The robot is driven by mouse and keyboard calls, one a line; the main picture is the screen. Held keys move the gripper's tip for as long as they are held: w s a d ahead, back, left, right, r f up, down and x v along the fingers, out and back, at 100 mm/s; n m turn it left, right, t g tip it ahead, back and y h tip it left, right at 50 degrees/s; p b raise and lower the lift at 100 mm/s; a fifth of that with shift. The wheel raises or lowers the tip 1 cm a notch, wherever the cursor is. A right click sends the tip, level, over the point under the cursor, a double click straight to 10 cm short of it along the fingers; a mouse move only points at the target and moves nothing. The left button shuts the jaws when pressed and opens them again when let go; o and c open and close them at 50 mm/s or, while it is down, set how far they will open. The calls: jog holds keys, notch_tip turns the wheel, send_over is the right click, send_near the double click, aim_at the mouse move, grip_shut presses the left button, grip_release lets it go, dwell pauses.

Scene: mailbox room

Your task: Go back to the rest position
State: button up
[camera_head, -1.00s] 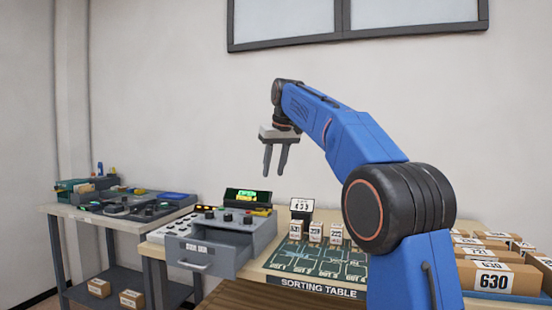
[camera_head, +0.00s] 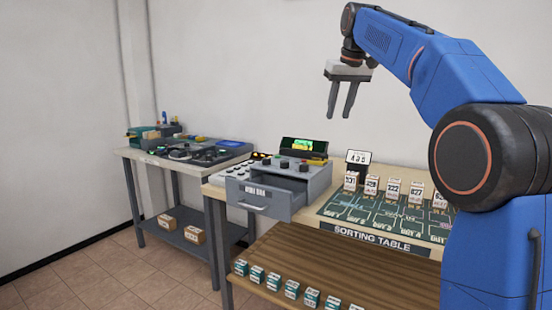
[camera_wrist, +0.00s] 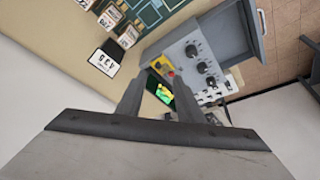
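My gripper (camera_head: 343,100) hangs in the air above the tables, fingers pointing down and apart, with nothing between them. In the wrist view the two fingers (camera_wrist: 158,98) are spread over the grey console, with no object held. My blue arm fills the right side of the head view and hides part of the sorting table. No other object is named by the task.
A grey console (camera_head: 268,188) with an open drawer stands beside the green sorting table (camera_head: 380,212), which holds several numbered boxes. Several small boxes lie on the wooden shelf (camera_head: 340,268) below. A side table (camera_head: 190,165) stands left. Open floor (camera_head: 80,285) lies in front of it.

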jog(key=s+f+m, duration=0.1)
jog(key=s+f, duration=0.6)
jog(key=s, duration=0.4)
jog(key=s+f, duration=0.8)
jog(key=s, duration=0.4)
jog(key=s+d+f, duration=0.1)
jog(key=s+f, duration=2)
jog(key=f, duration=0.4)
jog(key=shift+d+f+m+h, duration=0.15)
jog(key=shift+d+m+h, duration=0.15)
jog(key=shift+d, duration=0.05)
